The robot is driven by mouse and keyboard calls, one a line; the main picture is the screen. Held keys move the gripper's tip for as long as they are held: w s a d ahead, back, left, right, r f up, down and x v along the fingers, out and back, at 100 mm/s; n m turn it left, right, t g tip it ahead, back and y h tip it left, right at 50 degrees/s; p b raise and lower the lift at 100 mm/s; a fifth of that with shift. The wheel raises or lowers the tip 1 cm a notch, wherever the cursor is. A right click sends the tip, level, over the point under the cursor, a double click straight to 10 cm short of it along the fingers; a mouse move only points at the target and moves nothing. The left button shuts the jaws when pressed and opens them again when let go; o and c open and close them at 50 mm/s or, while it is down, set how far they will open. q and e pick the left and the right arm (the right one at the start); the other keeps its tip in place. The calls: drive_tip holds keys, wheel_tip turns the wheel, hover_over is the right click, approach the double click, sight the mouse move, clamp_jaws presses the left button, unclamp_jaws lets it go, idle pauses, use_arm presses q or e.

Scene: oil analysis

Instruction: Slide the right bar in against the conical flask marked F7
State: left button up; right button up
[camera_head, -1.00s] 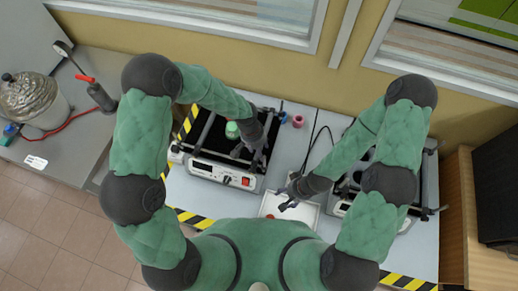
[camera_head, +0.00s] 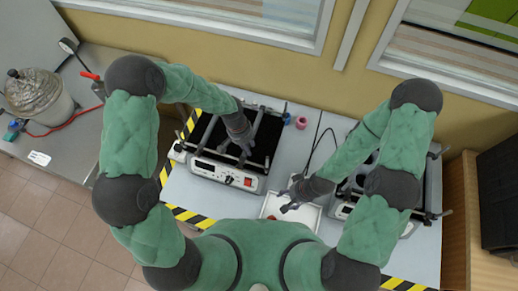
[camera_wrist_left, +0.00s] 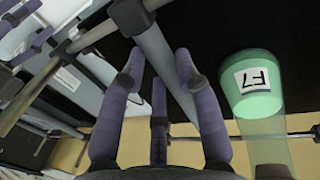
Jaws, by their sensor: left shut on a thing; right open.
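The right bar (camera_head: 257,124) is a grey rod across the black platform of the left shaker (camera_head: 230,168). My left gripper (camera_head: 243,158) is shut on this bar near its front end. In the left wrist view the bar (camera_wrist_left: 158,52) runs between the fingers of the left gripper (camera_wrist_left: 155,75). In the head view my left arm hides the flask. My right gripper (camera_head: 286,205) is open and empty.
A white tray (camera_head: 272,207) lies beneath my right gripper. A second device (camera_head: 340,208) stands at the right, partly under my right arm. A cable runs along the middle of the table.

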use_arm(q)
drive_tip(key=a, duration=0.3)
drive_tip(key=w+a, duration=0.1)
drive_tip(key=a, duration=0.2)
drive_tip(key=w+a, duration=0.1)
drive_tip(key=a, duration=0.2)
drive_tip(key=shift+w, duration=0.2)
drive_tip(key=o, duration=1.1)
drive_tip(key=shift+c, duration=0.2)
drive_tip(key=shift+r, duration=0.1)
wheel_tip(320, 180, up, 12)
drive_tip(key=a, duration=0.2)
drive_tip(key=shift+w+a, duration=0.15)
drive_tip(key=shift+w, duration=0.2)
